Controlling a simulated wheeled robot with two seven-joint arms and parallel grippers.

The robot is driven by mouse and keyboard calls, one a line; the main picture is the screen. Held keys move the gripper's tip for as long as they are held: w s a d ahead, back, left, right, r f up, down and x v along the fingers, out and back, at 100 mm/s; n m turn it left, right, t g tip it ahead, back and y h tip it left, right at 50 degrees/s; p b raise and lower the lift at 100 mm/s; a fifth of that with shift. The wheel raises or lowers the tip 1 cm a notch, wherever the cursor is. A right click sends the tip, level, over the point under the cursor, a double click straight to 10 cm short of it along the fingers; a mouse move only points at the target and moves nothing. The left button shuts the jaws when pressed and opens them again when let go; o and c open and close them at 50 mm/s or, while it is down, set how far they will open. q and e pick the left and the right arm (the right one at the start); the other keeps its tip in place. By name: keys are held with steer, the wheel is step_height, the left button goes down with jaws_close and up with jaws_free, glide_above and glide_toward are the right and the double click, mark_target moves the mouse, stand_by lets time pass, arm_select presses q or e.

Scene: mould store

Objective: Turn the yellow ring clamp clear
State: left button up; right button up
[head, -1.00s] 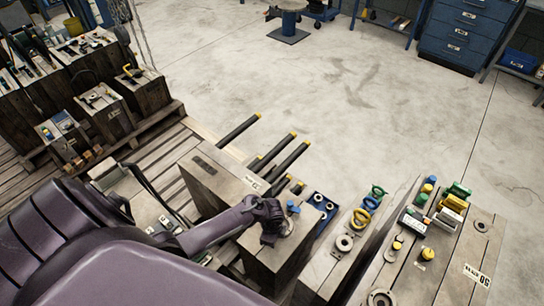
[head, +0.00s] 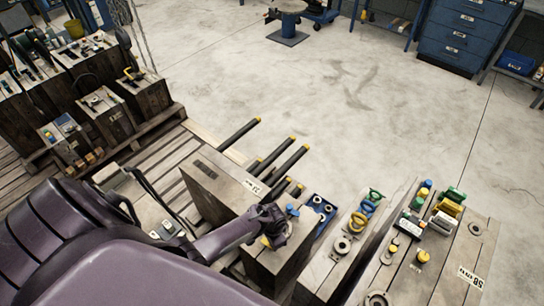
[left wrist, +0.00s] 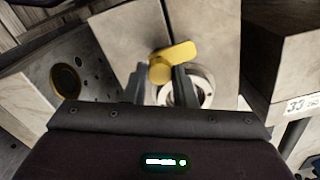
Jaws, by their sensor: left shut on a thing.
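The yellow ring clamp (left wrist: 177,56) is a paddle-shaped yellow piece with a rounded end in the left wrist view. It sits at the fingertips of my left gripper (left wrist: 160,74), which is shut on it, over the pale top of a block. A pale metal ring (left wrist: 207,82) lies beside the right finger, partly hidden by it. In the head view my left gripper (head: 270,230) is low over the same block, with a small bit of yellow showing beneath it. The gripper hides most of the clamp there. My right gripper is in neither view.
A blue knob (head: 292,209) and a blue plate with rings (head: 321,207) are close right of the gripper. Blocks further right carry a yellow handwheel (head: 358,222) and coloured fittings. Black bars with yellow ends (head: 287,163) lie behind. Open floor (head: 370,100) lies beyond.

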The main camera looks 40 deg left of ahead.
arm_select(q)
steer(key=shift+d+n, duration=0.1)
steer(key=shift+n, duration=0.4)
steer(key=o, duration=1)
steer(key=shift+w, duration=0.1)
steer(key=shift+r+p, duration=0.9)
steer(key=shift+r, duration=3)
steer(key=shift+d, duration=0.1)
